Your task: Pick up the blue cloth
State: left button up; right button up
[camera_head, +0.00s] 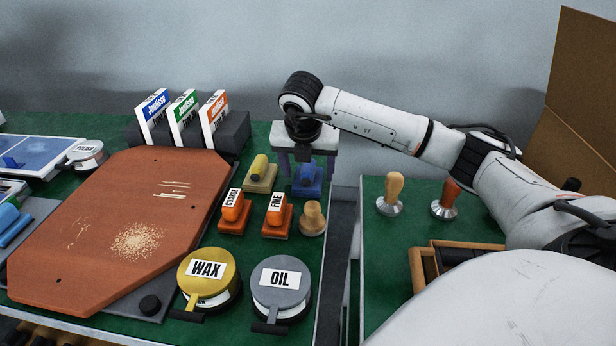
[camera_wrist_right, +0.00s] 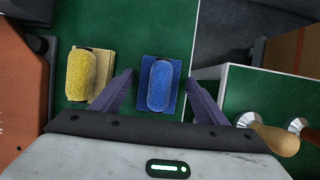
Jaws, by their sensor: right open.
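The blue cloth (camera_wrist_right: 160,84) is a rolled blue pad lying on a flat blue base in the right wrist view. In the head view it (camera_head: 308,180) sits on the green table, right of the yellow roll and partly hidden by my right gripper. My right gripper (camera_head: 296,172) points down over it, jaws open. In the right wrist view the two purple fingers of my right gripper (camera_wrist_right: 162,98) stand apart, one on either side of the blue cloth, with nothing held. My left gripper does not show.
A yellow roll (camera_head: 260,174) lies close left of the blue cloth. Orange blocks (camera_head: 234,212) and a wooden knob (camera_head: 313,218) stand in front. WAX (camera_head: 222,292) and OIL (camera_head: 268,300) tins are nearer. Boxes in a dark holder (camera_head: 236,130) stand behind left. A gap separates the tables.

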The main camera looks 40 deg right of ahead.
aim_at(308, 165)
jog(key=shift+f, duration=0.1)
jog(key=shift+c, duration=0.2)
jog(key=c, duration=1.1)
notch_tip(308, 165, up, 10)
jog(key=shift+r+p, duration=0.1)
jog(key=shift+p, duration=0.2)
